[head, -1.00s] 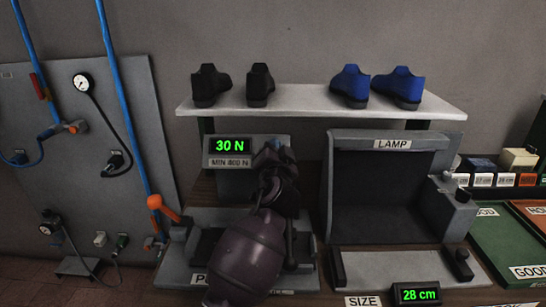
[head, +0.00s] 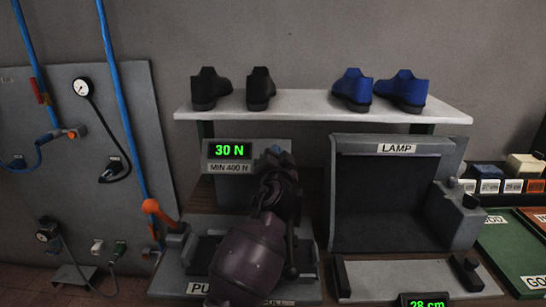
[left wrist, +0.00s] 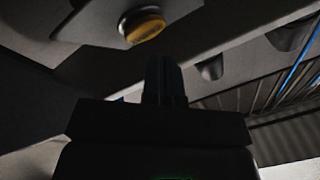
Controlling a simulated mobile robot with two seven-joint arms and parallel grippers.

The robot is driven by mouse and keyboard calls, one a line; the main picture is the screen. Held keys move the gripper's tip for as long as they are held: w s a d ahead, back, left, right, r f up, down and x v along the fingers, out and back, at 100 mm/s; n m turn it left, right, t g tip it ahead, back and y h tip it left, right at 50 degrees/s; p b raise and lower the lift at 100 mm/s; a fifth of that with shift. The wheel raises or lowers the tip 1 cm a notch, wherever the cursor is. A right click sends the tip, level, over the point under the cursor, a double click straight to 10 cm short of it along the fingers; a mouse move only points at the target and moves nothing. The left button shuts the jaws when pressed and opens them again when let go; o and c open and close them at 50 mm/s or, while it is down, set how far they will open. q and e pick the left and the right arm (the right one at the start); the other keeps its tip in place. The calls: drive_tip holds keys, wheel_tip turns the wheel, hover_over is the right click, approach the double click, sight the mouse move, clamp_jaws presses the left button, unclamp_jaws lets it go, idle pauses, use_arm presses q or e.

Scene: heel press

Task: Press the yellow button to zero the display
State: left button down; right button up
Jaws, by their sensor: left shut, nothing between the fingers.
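The yellow button (left wrist: 144,27) shows in the left wrist view, round and set in a grey housing, ahead of and slightly left of my fingertips. In the head view it is hidden, apparently behind my arm. The display (head: 229,150) reads a green 30 N, above a label MIN 400 N. My left gripper (head: 276,158) is in front of the right part of that display's housing. In the left wrist view my left gripper (left wrist: 165,65) is shut and empty, and its tips look apart from the button. My right gripper is not in view.
A white shelf (head: 320,105) with black and blue shoes stands above. The LAMP box (head: 392,190) is to the right, with a SIZE gauge below it. An orange-handled lever (head: 152,207) stands left of the pull fixture. Green and red trays lie far right.

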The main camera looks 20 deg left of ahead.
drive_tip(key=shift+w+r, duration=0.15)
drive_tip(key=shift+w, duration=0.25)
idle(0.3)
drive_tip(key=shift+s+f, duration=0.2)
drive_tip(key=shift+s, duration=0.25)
use_arm(q)
drive_tip(key=shift+f, duration=0.1)
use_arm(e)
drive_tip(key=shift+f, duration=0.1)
use_arm(q)
drive_tip(key=shift+w+f+b, duration=0.15)
drive_tip(key=shift+w+b, duration=0.15)
drive_tip(key=shift+w, duration=0.05)
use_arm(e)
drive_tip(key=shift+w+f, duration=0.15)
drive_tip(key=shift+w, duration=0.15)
